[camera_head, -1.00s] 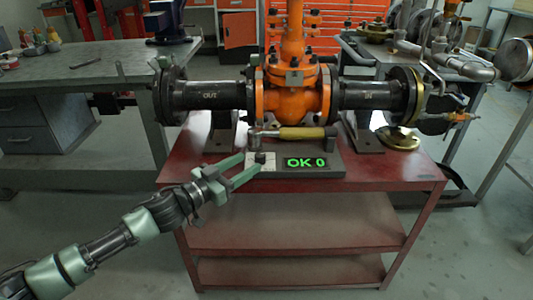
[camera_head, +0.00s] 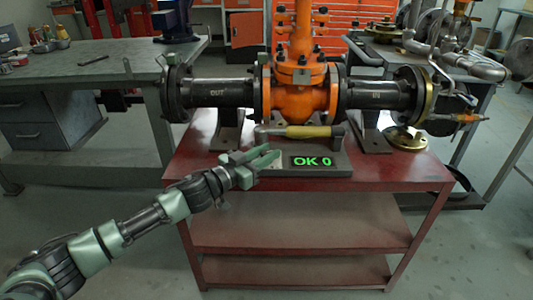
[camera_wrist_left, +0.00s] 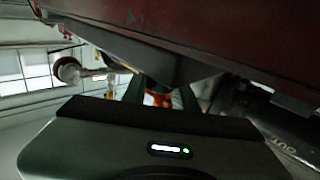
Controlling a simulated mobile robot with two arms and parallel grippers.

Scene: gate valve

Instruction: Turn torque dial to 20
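A torque station with a grey base stands on the red cart top. Its display (camera_head: 312,162) reads "OK 0" in green. The dial left of the display is hidden behind my left gripper in the head view. My left gripper (camera_head: 272,154) is at the left part of the station, its two green fingers apart around the dial's place. Whether they touch the dial cannot be told. The fingers also show in the left wrist view (camera_wrist_left: 161,94), with a gap between them. My right gripper is not in view.
A torque wrench with a yellow grip (camera_head: 310,132) lies along the back of the station. Behind it stands the orange gate valve (camera_head: 300,95) with dark pipes on both sides. The red cart top (camera_head: 400,173) is clear at the front right. A grey workbench (camera_head: 90,68) stands at left.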

